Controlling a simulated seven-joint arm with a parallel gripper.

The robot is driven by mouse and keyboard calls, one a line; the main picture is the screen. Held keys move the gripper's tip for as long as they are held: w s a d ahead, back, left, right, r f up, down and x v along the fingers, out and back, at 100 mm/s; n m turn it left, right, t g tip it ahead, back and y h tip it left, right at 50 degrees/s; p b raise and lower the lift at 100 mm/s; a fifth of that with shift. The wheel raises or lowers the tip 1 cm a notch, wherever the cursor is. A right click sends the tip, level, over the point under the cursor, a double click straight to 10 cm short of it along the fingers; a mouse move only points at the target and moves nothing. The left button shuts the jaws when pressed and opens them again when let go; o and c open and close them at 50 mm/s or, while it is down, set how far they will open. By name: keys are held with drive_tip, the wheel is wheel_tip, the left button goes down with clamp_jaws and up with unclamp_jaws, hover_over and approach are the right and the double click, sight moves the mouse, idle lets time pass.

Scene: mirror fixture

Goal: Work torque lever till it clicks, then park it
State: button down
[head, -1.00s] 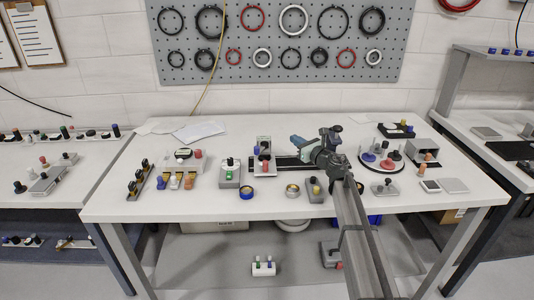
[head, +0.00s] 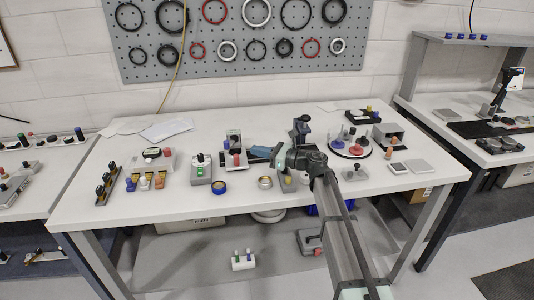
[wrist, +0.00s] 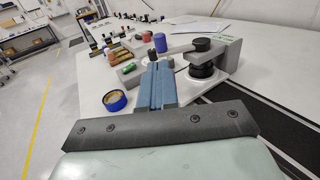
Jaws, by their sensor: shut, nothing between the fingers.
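The likely torque lever fixture (head: 234,140) stands near the middle of the bench, with a dark upright part, a pale base and a red part low at its front. In the wrist view a grey block with a stacked black round knob (wrist: 204,62) stands just right of my fingers, seemingly the same fixture. A red cylinder (wrist: 143,51) shows beyond my fingertips; whether it is the lever's handle I cannot tell. My gripper (head: 262,153) is right of the fixture, low over the bench, its blue fingers shut and empty. They seem apart from the fixture.
A blue ring-shaped tin (head: 219,187) and a pale tin (head: 265,182) lie at the front. A grey box with a green button (head: 201,170) stands left. A round tray (head: 350,143) with knobs is right. My forearm partly hides a small block (head: 289,182).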

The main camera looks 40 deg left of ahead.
sight(227, 145)
drive_tip(key=x, duration=0.8)
drive_tip(key=shift+a, duration=0.2)
drive_tip(key=shift+s+a+m+t+y, duration=0.15)
drive_tip(key=shift+s+a+m+t, duration=0.2)
drive_tip(key=shift+t, duration=0.35)
drive_tip(key=shift+s+a+m+t+y, duration=0.15)
drive_tip(key=shift+s+m+t, duration=0.2)
drive_tip(key=shift+m+t, duration=0.3)
drive_tip(key=a+m+t, duration=0.1)
drive_tip(key=t, duration=0.1)
drive_tip(key=s+m+t, duration=0.1)
drive_tip(key=t, duration=0.1)
drive_tip(key=shift+a, duration=0.35)
drive_tip(key=a+m+t+h, duration=0.5)
drive_tip(key=a+m+t, duration=0.3)
drive_tip(key=t, duration=0.3)
drive_tip(key=shift+h, duration=0.4)
drive_tip(key=shift+w+a, duration=0.15)
drive_tip(key=shift+w, duration=0.05)
